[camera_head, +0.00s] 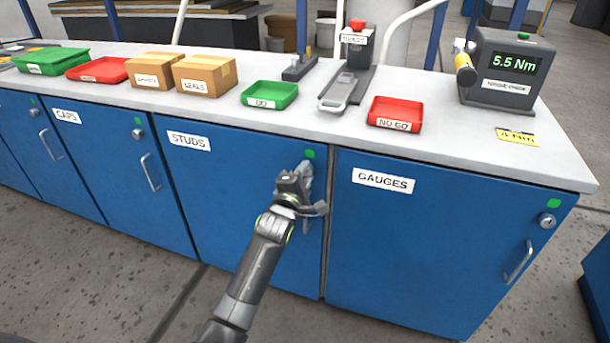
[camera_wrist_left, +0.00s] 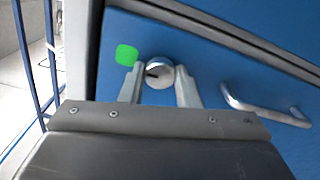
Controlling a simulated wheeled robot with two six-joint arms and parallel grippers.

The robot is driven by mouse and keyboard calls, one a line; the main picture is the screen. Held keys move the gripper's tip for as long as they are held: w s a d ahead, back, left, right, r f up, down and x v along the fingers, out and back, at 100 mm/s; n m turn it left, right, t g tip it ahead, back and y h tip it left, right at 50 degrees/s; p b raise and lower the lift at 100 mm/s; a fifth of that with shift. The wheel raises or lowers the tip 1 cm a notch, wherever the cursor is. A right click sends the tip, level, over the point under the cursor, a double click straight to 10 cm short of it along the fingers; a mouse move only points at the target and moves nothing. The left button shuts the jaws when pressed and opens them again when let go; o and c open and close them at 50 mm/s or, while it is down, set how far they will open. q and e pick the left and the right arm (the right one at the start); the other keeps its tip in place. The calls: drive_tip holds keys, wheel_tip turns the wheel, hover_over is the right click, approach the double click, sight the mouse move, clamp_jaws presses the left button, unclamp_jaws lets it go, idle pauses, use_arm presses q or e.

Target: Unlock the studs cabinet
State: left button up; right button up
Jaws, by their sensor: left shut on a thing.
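The studs cabinet (camera_head: 235,165) is a blue door with a white STUDS label (camera_head: 188,141), and it is closed. My left gripper (camera_head: 306,172) is at the upper right of this door, just below a green square mark (camera_head: 309,153). In the left wrist view the two fingers stand on either side of a round silver lock (camera_wrist_left: 160,76) with a dark slot, shut on it. The green mark (camera_wrist_left: 126,54) is beside the lock and the door handle (camera_wrist_left: 265,108) is to the right. In the head view my gripper hides the lock. My right gripper is not in view.
The gauges cabinet (camera_head: 420,240) is closed on the right, the caps cabinet (camera_head: 100,150) on the left. The worktop (camera_head: 330,120) above holds a green GO tray (camera_head: 269,95), a red NO GO tray (camera_head: 395,113), boxes and a torque checker (camera_head: 505,75). The floor in front is clear.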

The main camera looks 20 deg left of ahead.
use_arm(q)
drive_tip(key=o, duration=1)
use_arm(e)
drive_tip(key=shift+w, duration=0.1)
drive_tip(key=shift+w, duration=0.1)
use_arm(q)
drive_tip(key=shift+s+a+p, duration=0.15)
drive_tip(key=shift+s+p, duration=0.25)
drive_tip(key=shift+s, duration=4)
drive_tip(key=shift+s+a+p, duration=0.15)
drive_tip(key=shift+s+p, duration=0.2)
drive_tip(key=shift+s, duration=4)
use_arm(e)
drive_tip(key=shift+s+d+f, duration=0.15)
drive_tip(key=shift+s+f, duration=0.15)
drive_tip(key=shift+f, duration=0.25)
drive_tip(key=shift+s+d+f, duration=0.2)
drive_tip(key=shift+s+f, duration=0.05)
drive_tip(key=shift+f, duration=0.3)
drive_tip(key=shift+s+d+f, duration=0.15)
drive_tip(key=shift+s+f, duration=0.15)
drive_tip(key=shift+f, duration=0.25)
